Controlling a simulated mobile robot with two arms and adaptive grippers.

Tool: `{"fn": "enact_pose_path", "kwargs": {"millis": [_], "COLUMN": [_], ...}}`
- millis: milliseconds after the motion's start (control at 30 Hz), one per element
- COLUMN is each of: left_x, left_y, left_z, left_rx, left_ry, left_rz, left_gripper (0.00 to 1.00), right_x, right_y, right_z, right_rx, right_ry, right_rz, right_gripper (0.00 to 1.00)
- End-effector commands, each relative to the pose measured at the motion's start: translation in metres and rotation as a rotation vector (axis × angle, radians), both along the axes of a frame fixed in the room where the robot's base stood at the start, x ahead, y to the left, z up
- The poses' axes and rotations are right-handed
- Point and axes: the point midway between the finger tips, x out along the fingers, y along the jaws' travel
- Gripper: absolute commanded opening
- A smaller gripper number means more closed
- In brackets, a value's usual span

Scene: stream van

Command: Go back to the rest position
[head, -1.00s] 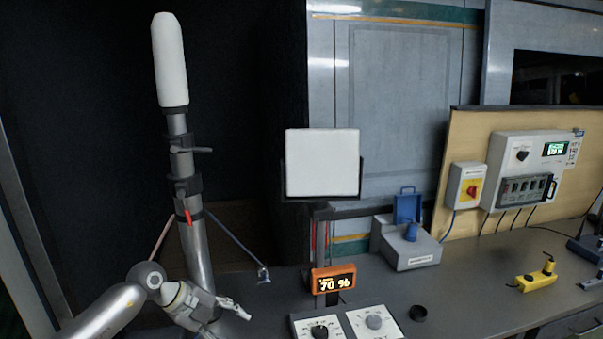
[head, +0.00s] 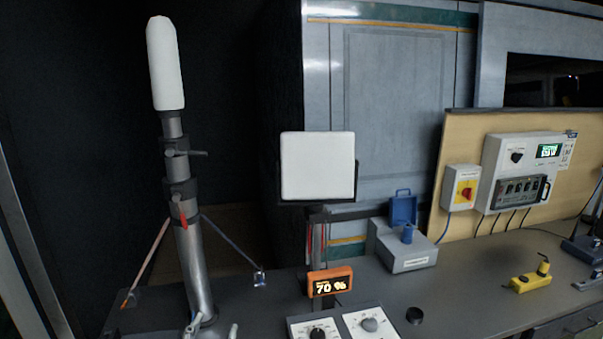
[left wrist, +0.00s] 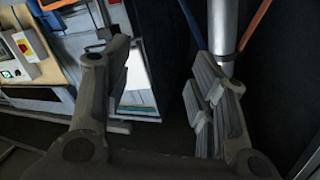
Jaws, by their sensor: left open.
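My left gripper (left wrist: 165,95) is open and empty in the left wrist view, its two fingers spread apart. In the head view only the tips of my left gripper (head: 212,330) show at the bottom edge, near the foot of the telescopic mast (head: 192,260). The mast has a white cylindrical top (head: 165,62) and stands upright with a slight lean. It also shows behind the right finger in the left wrist view (left wrist: 222,28). My right gripper is in neither view.
A white square panel (head: 318,166) stands on a post behind an orange display (head: 330,282) reading 70 %. Dial boxes (head: 368,325) sit at the front.

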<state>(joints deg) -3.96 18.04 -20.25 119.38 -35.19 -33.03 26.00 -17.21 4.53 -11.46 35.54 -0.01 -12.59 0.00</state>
Motion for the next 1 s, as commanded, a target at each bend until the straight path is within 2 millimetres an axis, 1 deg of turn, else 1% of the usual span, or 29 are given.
{"fn": "enact_pose_path", "kwargs": {"millis": [33, 67, 100, 167, 200, 267, 300, 367, 400, 500, 567, 600, 733, 800, 967, 1000], "left_x": [-0.016, -0.026, -0.040, -0.065, -0.083, -0.111, -0.130, -0.156, -0.172, -0.211, -0.232, -0.247, -0.292, -0.284, -0.275, -0.274], "left_y": [0.011, 0.017, 0.025, 0.034, 0.037, 0.041, 0.042, 0.042, 0.042, 0.038, 0.036, 0.034, 0.027, 0.026, 0.025, 0.025], "left_z": [-0.020, -0.032, -0.049, -0.072, -0.088, -0.108, -0.120, -0.134, -0.141, -0.155, -0.160, -0.163, -0.168, -0.187, -0.226, -0.237], "left_rx": [-0.032, -0.048, -0.064, -0.089, -0.103, -0.119, -0.129, -0.139, -0.145, -0.157, -0.163, -0.165, -0.175, -0.169, -0.166, -0.165], "left_ry": [0.091, 0.148, 0.229, 0.353, 0.438, 0.562, 0.638, 0.741, 0.804, 0.944, 1.020, 1.070, 1.219, 1.219, 1.232, 1.237], "left_rz": [0.052, 0.082, 0.119, 0.162, 0.185, 0.209, 0.217, 0.223, 0.223, 0.213, 0.202, 0.193, 0.155, 0.157, 0.158, 0.159], "left_gripper": [0.53, 0.53, 0.53, 0.53, 0.53, 0.53, 0.53, 0.53, 0.53, 0.53, 0.53, 0.53, 0.53, 0.53, 0.53, 0.53], "right_x": [0.000, 0.000, 0.000, 0.000, 0.000, 0.000, 0.000, 0.000, 0.000, 0.000, 0.000, 0.000, 0.000, 0.001, 0.000, 0.000], "right_y": [0.000, 0.000, 0.000, 0.000, 0.000, 0.000, 0.000, 0.000, 0.000, 0.000, 0.000, 0.000, 0.000, 0.000, -0.001, -0.001], "right_z": [0.000, 0.000, 0.000, 0.000, 0.000, 0.000, 0.000, 0.000, 0.000, 0.000, 0.000, 0.000, 0.000, -0.001, -0.002, -0.003], "right_rx": [0.000, 0.000, 0.000, 0.000, 0.000, 0.000, 0.000, 0.000, 0.000, 0.000, 0.000, 0.000, 0.000, 0.000, -0.001, -0.001], "right_ry": [0.000, 0.000, 0.000, 0.000, 0.000, 0.000, 0.000, 0.000, 0.000, 0.001, 0.001, 0.001, 0.001, 0.000, 0.001, 0.001], "right_rz": [0.000, 0.000, 0.000, 0.000, 0.000, 0.000, 0.000, 0.000, 0.000, 0.000, 0.000, 0.000, 0.000, 0.000, 0.000, 0.000], "right_gripper": [0.00, 0.00, 0.00, 0.00, 0.00, 0.00, 0.00, 0.00, 0.00, 0.00, 0.00, 0.00, 0.00, 0.00, 0.00, 0.00]}}
